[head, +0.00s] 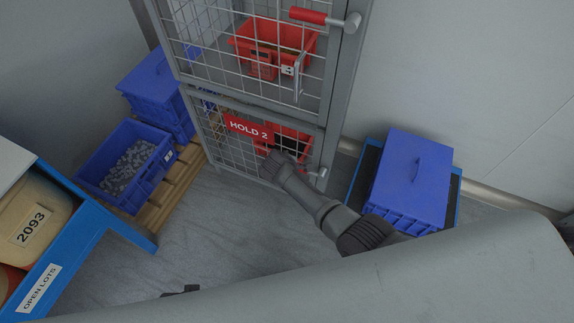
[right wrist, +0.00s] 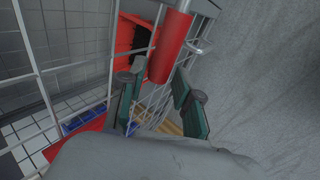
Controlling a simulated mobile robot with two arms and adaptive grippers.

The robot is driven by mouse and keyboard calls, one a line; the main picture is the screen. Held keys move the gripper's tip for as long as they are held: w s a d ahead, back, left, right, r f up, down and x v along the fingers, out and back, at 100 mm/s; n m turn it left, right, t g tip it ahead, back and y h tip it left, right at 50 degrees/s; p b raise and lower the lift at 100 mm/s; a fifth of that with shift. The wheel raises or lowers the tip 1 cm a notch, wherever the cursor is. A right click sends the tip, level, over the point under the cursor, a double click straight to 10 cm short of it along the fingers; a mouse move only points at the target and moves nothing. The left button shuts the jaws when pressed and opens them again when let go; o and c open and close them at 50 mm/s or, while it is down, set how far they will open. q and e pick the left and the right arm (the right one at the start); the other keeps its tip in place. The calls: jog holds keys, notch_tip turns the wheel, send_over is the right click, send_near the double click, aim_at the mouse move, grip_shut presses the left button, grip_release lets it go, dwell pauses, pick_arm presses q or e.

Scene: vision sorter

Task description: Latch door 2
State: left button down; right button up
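Door 2 is the lower wire-mesh door (head: 232,151) of the grey cage, with a red HOLD 2 sign (head: 248,128). It looks shut or nearly shut; I cannot tell if it is latched. Its red latch handle (right wrist: 170,48) shows in the right wrist view, and its metal end (head: 322,172) shows in the head view. My right gripper (right wrist: 158,88) is open in front of the door, with the handle's lower end between its fingertips and no clear contact. In the head view, my right arm hides part of the door and handle.
The upper door has a red handle (head: 308,16) and a red bin (head: 262,62) behind it. A blue crate (head: 408,178) stands right of the cage. Blue bins (head: 108,190) on a pallet and a blue-framed table (head: 95,228) stand left. Floor between is clear.

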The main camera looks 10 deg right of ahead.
jog(key=v, duration=1.1)
jog(key=shift+s+r, duration=0.15)
